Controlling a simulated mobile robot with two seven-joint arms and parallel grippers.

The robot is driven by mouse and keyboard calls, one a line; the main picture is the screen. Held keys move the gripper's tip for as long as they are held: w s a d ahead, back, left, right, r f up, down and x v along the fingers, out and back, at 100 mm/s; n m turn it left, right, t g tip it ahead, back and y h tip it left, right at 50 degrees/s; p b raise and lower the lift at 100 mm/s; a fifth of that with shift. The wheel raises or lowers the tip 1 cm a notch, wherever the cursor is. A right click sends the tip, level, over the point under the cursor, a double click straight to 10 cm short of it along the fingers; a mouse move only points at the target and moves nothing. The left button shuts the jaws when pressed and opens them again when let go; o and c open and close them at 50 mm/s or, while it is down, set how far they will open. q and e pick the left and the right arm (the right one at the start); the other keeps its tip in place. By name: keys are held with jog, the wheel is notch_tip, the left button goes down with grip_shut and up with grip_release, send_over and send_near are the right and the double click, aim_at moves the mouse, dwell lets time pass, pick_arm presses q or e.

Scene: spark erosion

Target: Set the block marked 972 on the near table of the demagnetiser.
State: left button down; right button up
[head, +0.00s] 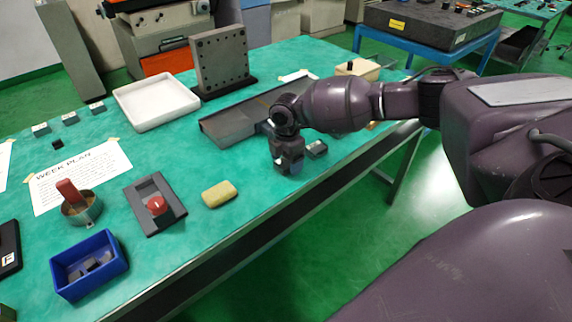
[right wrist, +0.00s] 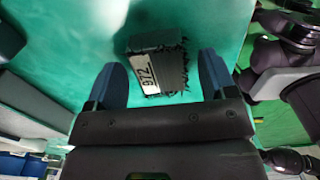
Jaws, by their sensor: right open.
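The block marked 972 (right wrist: 158,70) is grey with a white label and dark bristly filings along its sides. In the right wrist view it lies on the green table between the fingertips of my right gripper (right wrist: 163,78), with gaps on both sides. In the head view my right gripper (head: 288,168) points down near the table's front edge, and a small grey block (head: 317,149), probably the same one, shows just right of it. A long dark grey channel-shaped unit (head: 222,126), probably the demagnetiser, lies behind the gripper; my arm hides part of it. My left gripper is not in view.
A white tray (head: 143,113) and a grey plate with holes (head: 220,62) stand behind. A yellow bar (head: 219,194), a dark holder with a red knob (head: 170,221) and a blue bin (head: 62,280) stand to the left. A cream box (head: 368,67) stands beyond my arm.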

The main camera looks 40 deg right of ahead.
jog(key=c, duration=1.2)
jog(key=shift+r, duration=0.1)
grip_shut()
jog(key=shift+w, duration=0.1)
